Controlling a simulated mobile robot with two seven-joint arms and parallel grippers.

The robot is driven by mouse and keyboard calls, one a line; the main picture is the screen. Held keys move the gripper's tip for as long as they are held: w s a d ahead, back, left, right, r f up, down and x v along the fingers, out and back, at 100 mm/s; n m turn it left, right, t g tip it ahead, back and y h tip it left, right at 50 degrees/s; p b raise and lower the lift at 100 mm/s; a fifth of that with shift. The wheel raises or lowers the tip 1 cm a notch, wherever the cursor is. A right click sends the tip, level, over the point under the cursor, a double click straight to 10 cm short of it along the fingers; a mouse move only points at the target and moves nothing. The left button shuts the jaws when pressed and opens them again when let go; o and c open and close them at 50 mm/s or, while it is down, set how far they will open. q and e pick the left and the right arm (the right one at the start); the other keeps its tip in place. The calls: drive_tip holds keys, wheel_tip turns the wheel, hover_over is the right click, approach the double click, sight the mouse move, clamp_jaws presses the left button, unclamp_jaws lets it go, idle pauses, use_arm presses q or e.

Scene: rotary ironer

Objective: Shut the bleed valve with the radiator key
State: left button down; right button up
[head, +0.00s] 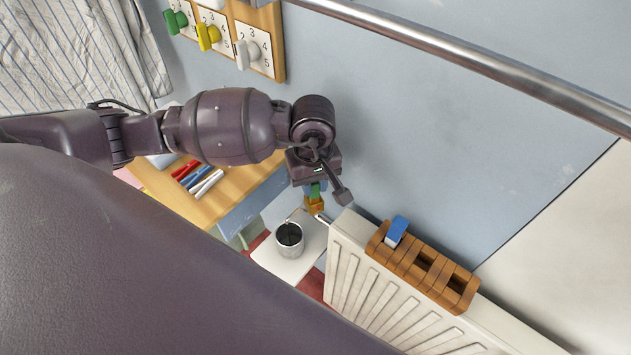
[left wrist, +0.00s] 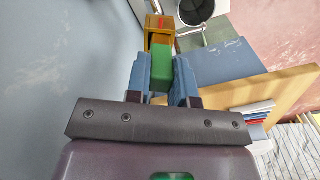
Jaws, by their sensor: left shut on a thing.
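My left gripper (head: 314,187) points down at the left end of the white radiator (head: 360,281). In the left wrist view its blue fingers (left wrist: 162,60) are shut on a green block-like handle, which I take for the radiator key (left wrist: 161,72). An orange-yellow piece (head: 314,206) sits directly beyond the handle, and it also shows in the left wrist view (left wrist: 157,36). I cannot tell whether it belongs to the key or to the valve. A small pale fitting (head: 323,218) shows beside it at the radiator's end. The bleed valve's setting is hidden. My right gripper is out of view.
A metal cup (head: 290,236) stands on a white surface (head: 270,262) below the gripper. A wooden rack (head: 425,272) with a blue item (head: 397,229) sits on the radiator. A table (head: 213,199) holds coloured markers. A metal rail (head: 480,58) crosses above.

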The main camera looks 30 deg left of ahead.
use_arm(q)
drive_tip(key=shift+s+f+m+b, duration=0.1)
drive_tip(key=shift+f+m+b, duration=0.15)
drive_tip(key=shift+m, duration=0.55)
drive_tip(key=shift+d+r+m+b, duration=0.1)
drive_tip(key=shift+m+b, duration=0.45)
drive_tip(key=shift+m, duration=0.35)
drive_tip(key=shift+m+b, duration=0.35)
drive_tip(key=shift+m, duration=0.25)
drive_tip(key=shift+m+b, duration=0.55)
drive_tip(key=shift+m, duration=0.55)
drive_tip(key=shift+m+b, duration=0.55)
drive_tip(key=shift+m, duration=0.45)
drive_tip(key=shift+m+b, duration=0.7)
drive_tip(key=shift+m, duration=0.5)
drive_tip(key=c, duration=0.9)
unclamp_jaws()
drive_tip(key=shift+r, duration=0.15)
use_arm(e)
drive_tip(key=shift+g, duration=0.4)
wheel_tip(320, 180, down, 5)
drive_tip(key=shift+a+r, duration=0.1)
use_arm(q)
drive_tip(key=shift+r, duration=0.1)
